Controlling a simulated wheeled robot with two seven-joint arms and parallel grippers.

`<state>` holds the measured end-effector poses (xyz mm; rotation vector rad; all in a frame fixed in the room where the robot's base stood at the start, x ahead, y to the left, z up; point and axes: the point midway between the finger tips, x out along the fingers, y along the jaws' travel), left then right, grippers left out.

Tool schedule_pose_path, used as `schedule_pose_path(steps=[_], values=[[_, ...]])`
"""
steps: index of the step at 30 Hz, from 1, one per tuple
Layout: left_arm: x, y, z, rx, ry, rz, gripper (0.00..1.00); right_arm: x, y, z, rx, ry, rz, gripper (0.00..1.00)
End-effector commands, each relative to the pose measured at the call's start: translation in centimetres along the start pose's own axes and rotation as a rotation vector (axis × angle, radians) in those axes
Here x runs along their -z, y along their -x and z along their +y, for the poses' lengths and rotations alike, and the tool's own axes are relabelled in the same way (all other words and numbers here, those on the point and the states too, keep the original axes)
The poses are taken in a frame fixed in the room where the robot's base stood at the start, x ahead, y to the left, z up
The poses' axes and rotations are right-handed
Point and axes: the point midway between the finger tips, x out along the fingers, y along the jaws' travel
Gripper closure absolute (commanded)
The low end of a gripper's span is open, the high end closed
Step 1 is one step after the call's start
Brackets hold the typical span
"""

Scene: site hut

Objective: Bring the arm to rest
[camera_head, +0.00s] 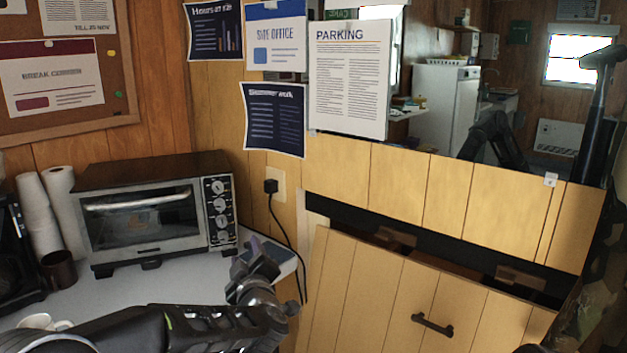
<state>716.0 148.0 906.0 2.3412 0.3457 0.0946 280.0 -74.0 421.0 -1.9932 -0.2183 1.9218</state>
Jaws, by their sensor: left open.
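My left arm (190,328) comes in low from the left and reaches over the front right part of the white counter. My left gripper (257,262) is open at the counter's right corner. I see nothing held between its fingers. A flat dark item lies close behind the fingertips, and I cannot tell whether they touch it. My right gripper is not in view.
A toaster oven (150,213) stands on the counter (150,288), with paper rolls (40,215), a brown cup (58,270) and a white cup (38,321) to its left. A tilted wooden panel (375,290) with a black handle (432,324) stands right of the gripper.

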Motion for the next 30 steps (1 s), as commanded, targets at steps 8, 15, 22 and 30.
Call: schedule_pose_path(steps=[8, 15, 22, 30], values=[[-6.2, 1.8, -0.8, -0.056, -0.099, -0.178, 0.52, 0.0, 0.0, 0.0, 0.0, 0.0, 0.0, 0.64], [-14.4, 5.2, -5.3, -0.075, -0.231, -0.413, 0.52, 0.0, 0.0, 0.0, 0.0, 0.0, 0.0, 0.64], [-24.6, 13.3, -15.9, -0.04, -0.402, -0.784, 0.52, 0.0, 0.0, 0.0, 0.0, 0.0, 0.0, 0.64], [-31.4, 28.0, -29.0, 0.045, -0.515, -1.244, 0.52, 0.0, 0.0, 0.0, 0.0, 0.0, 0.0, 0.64]])
